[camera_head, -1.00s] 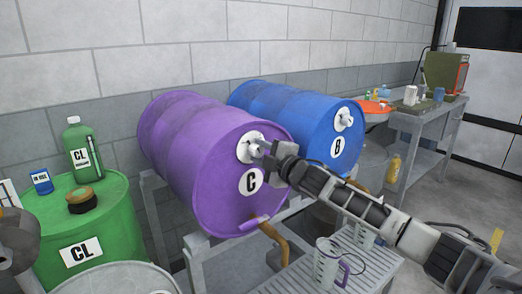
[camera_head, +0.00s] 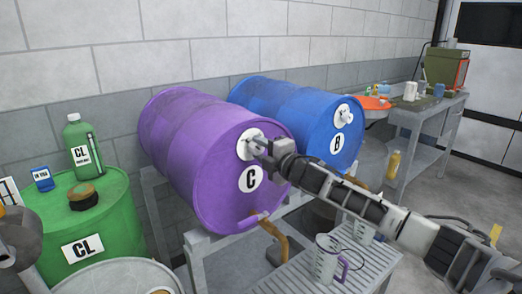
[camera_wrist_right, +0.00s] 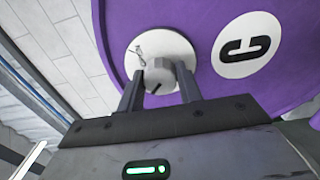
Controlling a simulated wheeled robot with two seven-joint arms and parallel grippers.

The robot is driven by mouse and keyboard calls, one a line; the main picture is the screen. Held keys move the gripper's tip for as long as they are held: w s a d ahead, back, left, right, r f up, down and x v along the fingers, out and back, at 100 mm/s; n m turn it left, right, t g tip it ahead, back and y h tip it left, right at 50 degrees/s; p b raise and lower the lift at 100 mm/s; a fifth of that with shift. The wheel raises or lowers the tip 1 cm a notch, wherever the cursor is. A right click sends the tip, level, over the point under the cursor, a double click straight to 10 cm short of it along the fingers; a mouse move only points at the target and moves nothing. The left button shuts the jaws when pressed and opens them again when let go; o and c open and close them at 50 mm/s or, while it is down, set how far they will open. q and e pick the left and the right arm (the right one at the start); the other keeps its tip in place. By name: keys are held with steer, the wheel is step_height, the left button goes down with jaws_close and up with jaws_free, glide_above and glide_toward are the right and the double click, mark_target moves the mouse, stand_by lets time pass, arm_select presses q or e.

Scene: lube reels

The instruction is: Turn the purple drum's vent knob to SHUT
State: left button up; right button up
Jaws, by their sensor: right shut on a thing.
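The purple drum (camera_head: 205,160), labelled C, lies on its side on a grey stand. Its vent knob (camera_wrist_right: 160,76) is a grey cylinder with a dark pointer mark, in front of a round white plate (camera_wrist_right: 184,49) on the drum's face. The plate's markings are too small to read. My right gripper (camera_head: 257,147) reaches in from the right. In the right wrist view its two fingers (camera_wrist_right: 160,92) stand on either side of the knob, shut on it. In the head view the gripper hides part of the knob. My left gripper's fingers are not in view.
A blue drum (camera_head: 305,120) labelled B lies to the right. A green drum (camera_head: 105,225) labelled CL stands at the left with a bottle (camera_head: 82,148) on it. A jug (camera_head: 327,260) stands on the slatted rack (camera_head: 368,268) below my right arm.

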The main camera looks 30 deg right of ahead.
steer(key=o, duration=0.9)
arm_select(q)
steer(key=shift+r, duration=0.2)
arm_select(e)
steer(key=shift+o, duration=0.5)
steer(key=shift+s, duration=0.1)
steer(key=shift+s+f, duration=0.1)
steer(key=shift+s, duration=0.1)
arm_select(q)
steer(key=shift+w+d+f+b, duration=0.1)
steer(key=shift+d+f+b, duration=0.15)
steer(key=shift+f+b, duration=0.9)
arm_select(e)
steer(key=s+d, duration=0.1)
steer(key=s, duration=1.4)
steer(key=shift+s+b, duration=0.2)
steer(key=shift+b, duration=0.2)
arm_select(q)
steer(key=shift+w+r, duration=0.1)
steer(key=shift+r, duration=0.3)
arm_select(e)
steer(key=shift+d, duration=0.1)
